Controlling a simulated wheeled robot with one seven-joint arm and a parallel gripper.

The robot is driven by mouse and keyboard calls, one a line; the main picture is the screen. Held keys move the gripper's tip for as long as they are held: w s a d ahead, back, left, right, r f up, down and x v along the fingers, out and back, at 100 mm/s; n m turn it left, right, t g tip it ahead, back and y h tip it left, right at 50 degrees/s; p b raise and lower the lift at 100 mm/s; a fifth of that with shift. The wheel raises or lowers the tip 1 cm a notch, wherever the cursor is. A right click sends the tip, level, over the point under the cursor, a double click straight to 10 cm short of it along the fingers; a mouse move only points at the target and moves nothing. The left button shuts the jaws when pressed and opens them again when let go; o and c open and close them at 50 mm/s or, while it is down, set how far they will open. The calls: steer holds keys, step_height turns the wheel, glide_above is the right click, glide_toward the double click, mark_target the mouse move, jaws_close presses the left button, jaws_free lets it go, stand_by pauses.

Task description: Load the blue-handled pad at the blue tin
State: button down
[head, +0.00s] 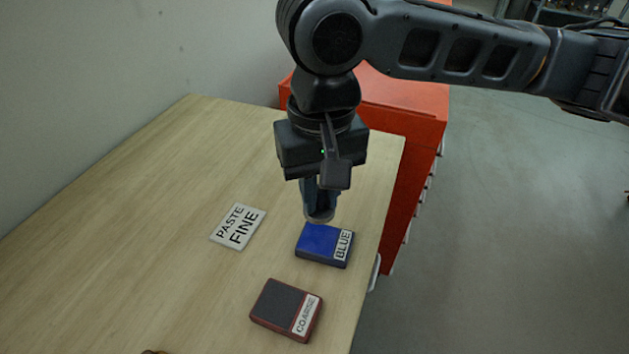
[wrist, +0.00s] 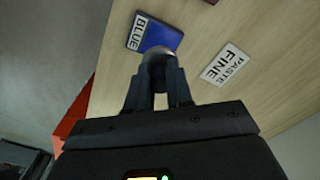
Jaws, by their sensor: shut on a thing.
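The blue tin (head: 318,242), labelled BLUE, lies flat on the wooden table near its right edge. It also shows in the wrist view (wrist: 160,37), just beyond the fingertips. My gripper (head: 320,198) points down at the tin's far edge and is shut on the pad. The pad's pale round end (head: 319,219) shows below the fingers, and in the wrist view a grey rounded part of the pad (wrist: 157,54) shows between the fingertips (wrist: 158,66). The handle is mostly hidden by the fingers. I cannot tell whether the pad touches the tin.
A dark red tin (head: 283,305) labelled COARSE lies nearer the front. A white card (head: 238,226) reading PASTE FINE lies to the left. A red drawer cabinet (head: 405,100) stands beyond the table (head: 150,210), whose left part is clear. A brown thing is cut off at the bottom edge.

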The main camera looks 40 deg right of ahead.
mark_target(319, 207)
steer(key=shift+f+b, duration=2.8)
steer(key=shift+f, duration=0.6)
stand_by(0.6)
step_height(319, 207, up, 7)
steer(key=p, duration=0.7)
steer(key=shift+r, duration=0.15)
steer(key=shift+s, duration=0.1)
stand_by(0.7)
